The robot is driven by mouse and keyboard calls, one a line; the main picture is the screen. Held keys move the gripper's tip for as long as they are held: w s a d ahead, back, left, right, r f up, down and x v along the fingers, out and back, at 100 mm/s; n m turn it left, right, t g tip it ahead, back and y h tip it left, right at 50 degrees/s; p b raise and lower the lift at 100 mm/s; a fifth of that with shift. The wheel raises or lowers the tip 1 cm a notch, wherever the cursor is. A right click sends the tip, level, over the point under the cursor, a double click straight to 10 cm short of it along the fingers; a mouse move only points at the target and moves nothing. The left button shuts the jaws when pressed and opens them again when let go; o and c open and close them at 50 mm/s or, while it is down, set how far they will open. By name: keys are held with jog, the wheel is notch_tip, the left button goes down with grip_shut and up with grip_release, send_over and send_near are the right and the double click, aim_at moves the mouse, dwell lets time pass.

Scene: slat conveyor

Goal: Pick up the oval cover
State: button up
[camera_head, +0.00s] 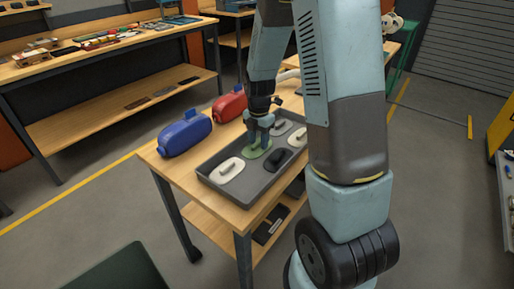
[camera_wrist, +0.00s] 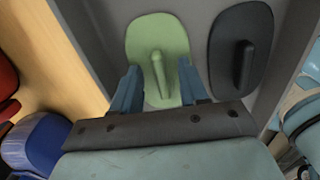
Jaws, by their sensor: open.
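A green oval cover (camera_head: 254,154) with a raised ridge handle lies in the grey tray (camera_head: 237,196). It also shows in the wrist view (camera_wrist: 143,38), with its handle upright in the picture. My gripper (camera_head: 259,143) is over the green cover, pointing down. In the wrist view my gripper (camera_wrist: 159,72) is open, with one finger on each side of the handle and gaps between. The lower part of the cover is hidden by my gripper. A black rounded cover (camera_wrist: 258,50) with a similar handle lies just right of it, also seen in the head view (camera_head: 278,160).
The tray also holds a white cover (camera_head: 230,168), another white one (camera_head: 297,139) and a grey one (camera_head: 283,127). A blue case (camera_head: 185,134) and a red case (camera_head: 229,105) stand on the wooden table (camera_head: 160,163) left of the tray.

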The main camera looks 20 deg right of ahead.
aim_at(259, 142)
jog(key=shift+c, duration=0.2)
grip_shut()
dwell(0.3)
jog(key=shift+r, duration=0.5)
notch_tip(259, 142, up, 3)
jog(key=shift+f, duration=0.2)
jog(key=s+a+r, duration=0.2)
jog(key=s+r, duration=0.7)
jog(key=s, duration=0.4)
jog(key=shift+s+a+r, duration=0.25)
jog(key=shift+s+a, duration=0.15)
